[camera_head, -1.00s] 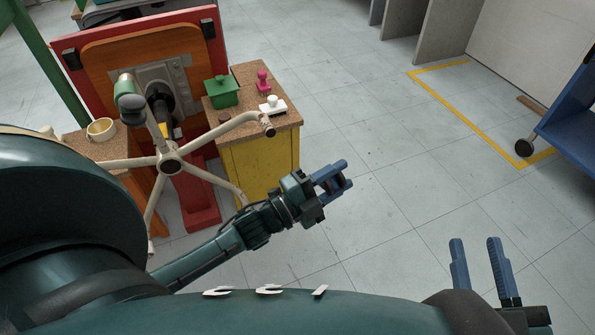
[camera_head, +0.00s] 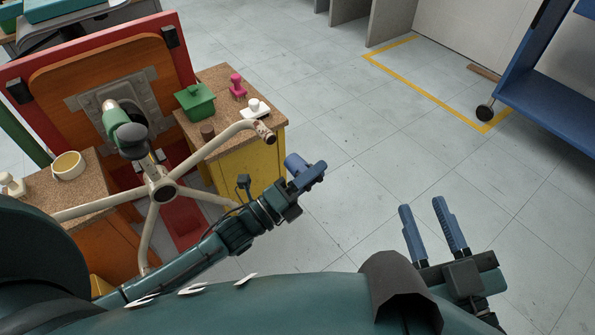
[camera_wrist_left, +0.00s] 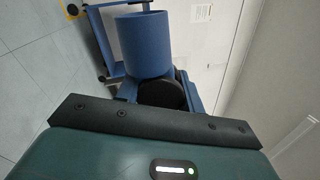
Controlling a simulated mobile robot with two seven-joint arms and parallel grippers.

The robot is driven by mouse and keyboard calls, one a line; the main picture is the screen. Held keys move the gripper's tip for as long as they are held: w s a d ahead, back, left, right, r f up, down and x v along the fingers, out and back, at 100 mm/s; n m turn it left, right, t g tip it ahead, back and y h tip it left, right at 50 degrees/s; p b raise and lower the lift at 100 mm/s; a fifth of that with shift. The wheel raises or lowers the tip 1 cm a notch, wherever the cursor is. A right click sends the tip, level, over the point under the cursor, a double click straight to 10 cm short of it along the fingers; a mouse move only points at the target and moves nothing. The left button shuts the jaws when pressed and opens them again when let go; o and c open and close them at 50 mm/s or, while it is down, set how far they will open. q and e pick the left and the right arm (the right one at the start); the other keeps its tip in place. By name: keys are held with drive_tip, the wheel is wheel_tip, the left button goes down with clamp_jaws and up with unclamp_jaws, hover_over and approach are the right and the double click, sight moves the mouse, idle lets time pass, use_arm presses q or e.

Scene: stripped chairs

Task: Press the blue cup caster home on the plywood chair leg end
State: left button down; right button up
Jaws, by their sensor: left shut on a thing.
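The plywood chair stands upturned, its orange panel (camera_head: 65,75) against a red board and its cream star base toward me. One leg end (camera_head: 265,134) points right, brownish at the tip. My left gripper (camera_head: 306,175) is shut on the blue cup caster (camera_head: 296,162), just below and right of that leg end and apart from it. In the left wrist view the caster's blue cup (camera_wrist_left: 145,45) shows large, with a black round part below it. My right gripper (camera_head: 429,225) is open and empty over the floor at lower right.
A cork-topped yellow cabinet (camera_head: 262,160) behind the leg end carries a green box (camera_head: 195,101), a pink knobbed piece (camera_head: 237,87) and a white one (camera_head: 255,107). A cream cup (camera_head: 68,166) sits on the left cabinet. A blue cart (camera_head: 545,105) stands far right. Floor between is clear.

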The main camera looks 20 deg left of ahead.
sight(293, 154)
use_arm(q)
drive_tip(key=shift+r, duration=0.1)
idle(0.3)
drive_tip(key=shift+w+a+b, duration=0.2)
drive_tip(key=shift+w+a, duration=0.5)
drive_tip(key=shift+a, duration=0.25)
drive_tip(key=shift+w+a+b, duration=0.2)
drive_tip(key=shift+w+a, duration=0.5)
drive_tip(key=shift+a, duration=0.2)
drive_tip(key=shift+w+a, duration=0.35)
drive_tip(key=shift+a, duration=0.1)
use_arm(e)
drive_tip(key=shift+a, duration=0.1)
drive_tip(key=shift+r, duration=0.2)
use_arm(q)
drive_tip(key=shift+w+a, duration=0.2)
drive_tip(key=shift+a, duration=0.05)
use_arm(e)
drive_tip(key=shift+f, duration=0.15)
use_arm(q)
drive_tip(key=shift+w+a+b, duration=0.5)
drive_tip(key=shift+w+a, duration=0.45)
drive_tip(key=shift+a, duration=0.25)
use_arm(e)
drive_tip(key=shift+f, duration=0.45)
